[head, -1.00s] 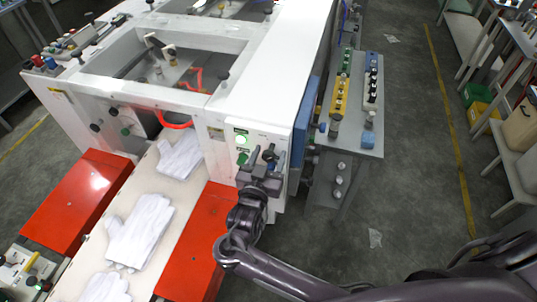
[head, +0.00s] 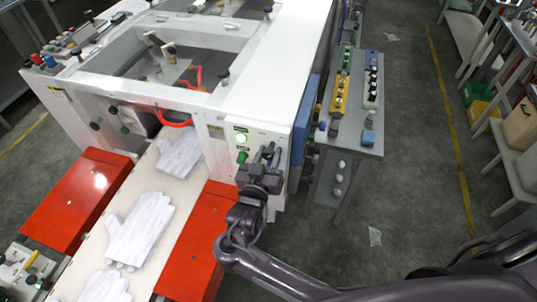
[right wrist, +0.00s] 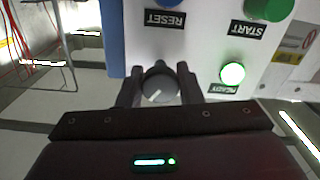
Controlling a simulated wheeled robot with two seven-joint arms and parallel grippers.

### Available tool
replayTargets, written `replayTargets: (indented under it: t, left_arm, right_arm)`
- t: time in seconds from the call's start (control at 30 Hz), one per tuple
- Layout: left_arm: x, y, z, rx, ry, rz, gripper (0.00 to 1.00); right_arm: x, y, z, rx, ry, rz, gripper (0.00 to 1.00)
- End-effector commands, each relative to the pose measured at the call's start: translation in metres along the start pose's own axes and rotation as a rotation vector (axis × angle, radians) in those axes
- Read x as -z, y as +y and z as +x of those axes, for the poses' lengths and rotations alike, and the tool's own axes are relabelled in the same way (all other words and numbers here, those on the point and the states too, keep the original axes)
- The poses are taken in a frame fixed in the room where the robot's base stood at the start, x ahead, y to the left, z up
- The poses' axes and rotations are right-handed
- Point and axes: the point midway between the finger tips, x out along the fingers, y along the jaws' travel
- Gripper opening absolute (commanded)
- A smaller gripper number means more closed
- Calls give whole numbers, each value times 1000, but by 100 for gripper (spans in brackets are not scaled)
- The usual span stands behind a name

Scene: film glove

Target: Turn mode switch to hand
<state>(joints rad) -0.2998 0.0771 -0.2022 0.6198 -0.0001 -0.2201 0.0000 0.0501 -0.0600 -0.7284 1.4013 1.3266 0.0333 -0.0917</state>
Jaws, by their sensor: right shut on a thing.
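The mode switch (right wrist: 158,86) is a round dark grey knob with a white pointer line on the white control panel (right wrist: 215,45). In the right wrist view its pointer slants toward the lower left of the picture. My right gripper (right wrist: 160,88) is shut on the knob, with one finger on either side. In the head view my right gripper (head: 267,155) is at the panel and mostly hides the knob. No hand or auto lettering around the knob can be read. My left gripper is not in view.
A lit green READY lamp (right wrist: 232,74), a green START button (right wrist: 268,6) and a RESET label (right wrist: 165,19) are close by. White gloves (head: 140,230) lie on the belt between red covers (head: 200,245). A grey side table (head: 345,140) stands at the right.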

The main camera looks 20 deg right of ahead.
Motion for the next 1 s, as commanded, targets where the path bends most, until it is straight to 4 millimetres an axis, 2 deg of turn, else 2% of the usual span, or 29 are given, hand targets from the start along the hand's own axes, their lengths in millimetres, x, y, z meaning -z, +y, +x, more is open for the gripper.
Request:
replayTargets:
  t: [1.0]
  left_arm:
    - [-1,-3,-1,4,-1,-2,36]
  right_arm:
    - [2,1,0,0,2,-953,10]
